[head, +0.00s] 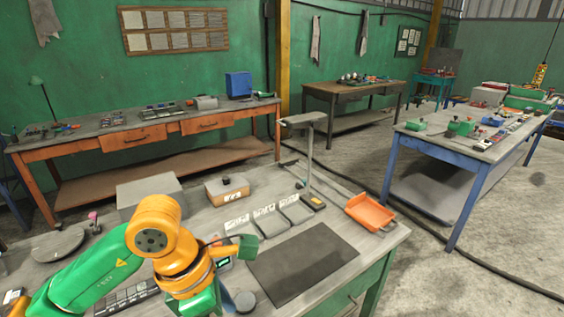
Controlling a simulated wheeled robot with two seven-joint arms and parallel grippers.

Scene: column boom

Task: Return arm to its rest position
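A grey column (310,160) stands upright on the near workbench, on a small dark foot. A flat grey boom arm (303,120) sits across its top, roughly level, reaching to the left of the column. My green and orange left arm (158,240) comes in from the lower left and bends over the bench, left of the column and apart from it. My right arm and gripper are not in view.
On the near bench (386,238) lie a dark mat (302,265), an orange tray (370,212), grey boxes and flat cards. The mat is clear. An orange bench (137,137) stands behind, a blue table (478,170) at right. A cable crosses the floor.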

